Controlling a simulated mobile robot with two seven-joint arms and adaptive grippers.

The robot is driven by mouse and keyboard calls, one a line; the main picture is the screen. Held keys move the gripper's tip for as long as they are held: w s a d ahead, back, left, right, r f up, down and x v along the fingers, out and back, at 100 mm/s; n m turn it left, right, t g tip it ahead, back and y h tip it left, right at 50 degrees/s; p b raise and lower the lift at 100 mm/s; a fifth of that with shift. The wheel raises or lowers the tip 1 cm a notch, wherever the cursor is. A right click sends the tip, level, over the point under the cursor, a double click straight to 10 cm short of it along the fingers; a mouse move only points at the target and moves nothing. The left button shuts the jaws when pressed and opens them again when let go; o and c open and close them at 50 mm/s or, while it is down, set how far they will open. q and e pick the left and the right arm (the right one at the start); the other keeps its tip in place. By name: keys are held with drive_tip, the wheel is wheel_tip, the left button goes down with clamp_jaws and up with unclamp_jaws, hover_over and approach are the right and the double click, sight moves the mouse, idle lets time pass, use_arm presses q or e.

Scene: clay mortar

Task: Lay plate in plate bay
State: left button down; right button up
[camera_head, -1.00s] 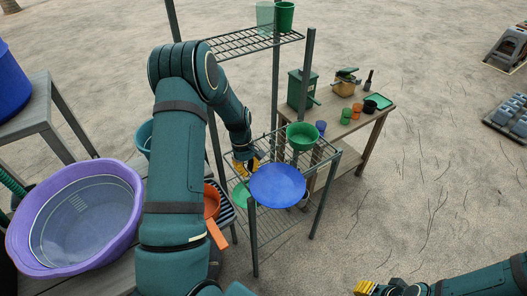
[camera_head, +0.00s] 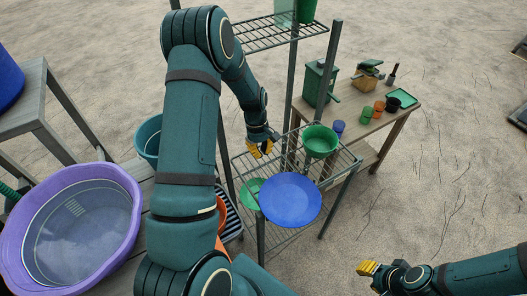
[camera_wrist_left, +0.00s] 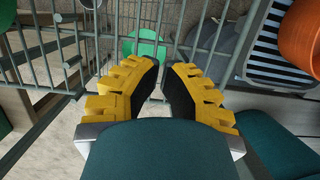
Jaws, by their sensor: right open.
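A blue plate (camera_head: 290,200) lies at the front of the wire rack's middle shelf (camera_head: 243,164), its round face up towards the head camera. A green round dish (camera_head: 252,190) is seen beside it at the left, lower down; it also shows through the wires in the left wrist view (camera_wrist_left: 145,45). My left gripper (camera_head: 261,149) is above the shelf, behind and left of the blue plate, apart from it. In the left wrist view its yellow fingers (camera_wrist_left: 166,75) have a gap with nothing between them. My right gripper (camera_head: 367,268) is open and empty at the lower right, away from the rack.
A green bowl (camera_head: 320,139) stands on the shelf behind the plate. Rack posts (camera_head: 333,80) and an upper shelf (camera_head: 262,34) rise close to my left arm. A purple basin (camera_head: 120,195) is at the left. A wooden table (camera_head: 375,125) with cups is behind.

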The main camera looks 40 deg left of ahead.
sight(277, 177)
use_arm(q)
drive_tip(key=s+d, duration=0.1)
drive_tip(key=d, duration=0.2)
drive_tip(key=s+d, duration=0.1)
drive_tip(key=d, duration=0.1)
drive_tip(key=s+d, duration=0.1)
drive_tip(key=d, duration=0.2)
drive_tip(key=shift+s+d, duration=0.3)
drive_tip(key=shift+d, duration=0.05)
drive_tip(key=shift+f+b, duration=0.35)
drive_tip(key=shift+f, duration=0.55)
drive_tip(key=w+a, duration=0.1)
drive_tip(key=a, duration=0.1)
drive_tip(key=w+a, duration=0.1)
drive_tip(key=a, duration=0.2)
drive_tip(key=w+a, duration=0.1)
drive_tip(key=a, duration=0.2)
drive_tip(key=shift+w+a, duration=0.25)
drive_tip(key=shift+r, duration=0.1)
